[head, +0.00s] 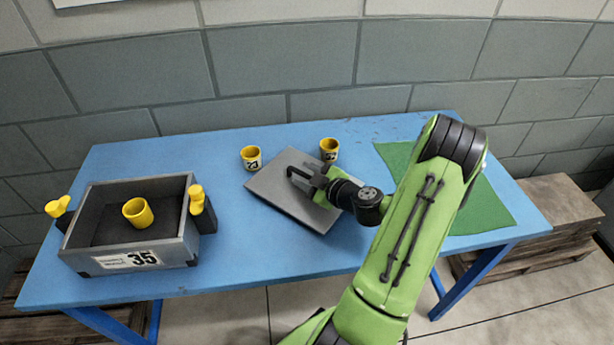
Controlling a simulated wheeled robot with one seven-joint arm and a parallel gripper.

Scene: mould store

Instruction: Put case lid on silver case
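The silver case (180,243) stands open on the left of the blue table, with a white label reading 35 on its front. A yellow cup (137,211) is inside on its dark floor. The case lid (272,190), a flat grey plate, is near the table's middle, turned at an angle to the table edges. My gripper (300,172) is over the lid's right part, with black parts reaching left across it. I cannot tell fingers from a lid handle here, nor whether the lid is gripped or touches the table. My wrist and arm hide the lid's right side.
Two numbered yellow cups, one left (251,158) and one right (329,149), stand just behind the lid. A green mat (480,205) lies on the right. Blue tabletop is clear between case and lid.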

